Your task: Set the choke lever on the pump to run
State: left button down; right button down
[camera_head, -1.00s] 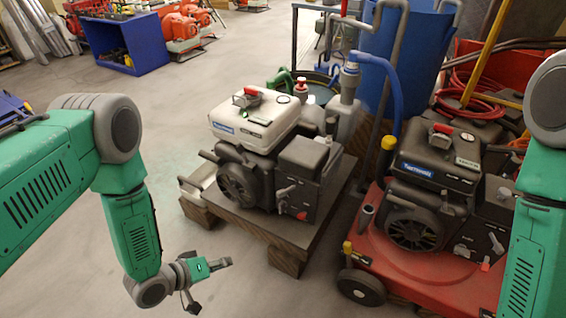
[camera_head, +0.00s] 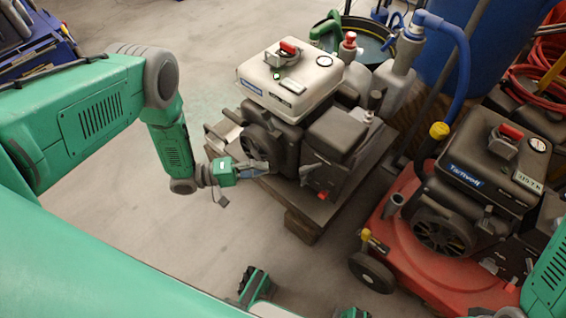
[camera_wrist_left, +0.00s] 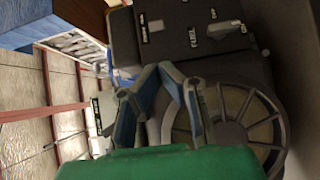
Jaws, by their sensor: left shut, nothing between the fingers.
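The pump (camera_head: 292,80) has a white tank on a black engine and stands on a low wooden platform. A pale lever (camera_head: 308,172) shows on the engine's lower front, with a red switch (camera_head: 322,195) beside it. I cannot tell which control is the choke. My left gripper (camera_head: 262,166) is shut and empty, at the engine's lower left by the round starter cover. In the left wrist view, the fingertips (camera_wrist_left: 162,70) meet in front of a dark panel marked FUEL (camera_wrist_left: 195,45). The starter cover (camera_wrist_left: 237,118) is to their right. Contact is unclear.
A red machine (camera_head: 440,265) with a similar black engine stands close on the right. A blue hose (camera_head: 463,75) on a grey pipe rises behind the pump. The wooden platform (camera_head: 305,228) has an exposed front edge. Bare floor (camera_head: 120,225) lies to the left.

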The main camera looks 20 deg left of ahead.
aim_at(312, 167)
pick_arm(q)
jog(key=b+x, duration=0.2)
jog(key=x, duration=0.7)
jog(key=shift+w+d, duration=0.1)
jog(key=shift+d, duration=0.05)
jog(key=shift+s+d+n+t+y, duration=0.1)
jog(key=shift+s+n+t+y, duration=0.2)
jog(key=shift+n+t, duration=0.15)
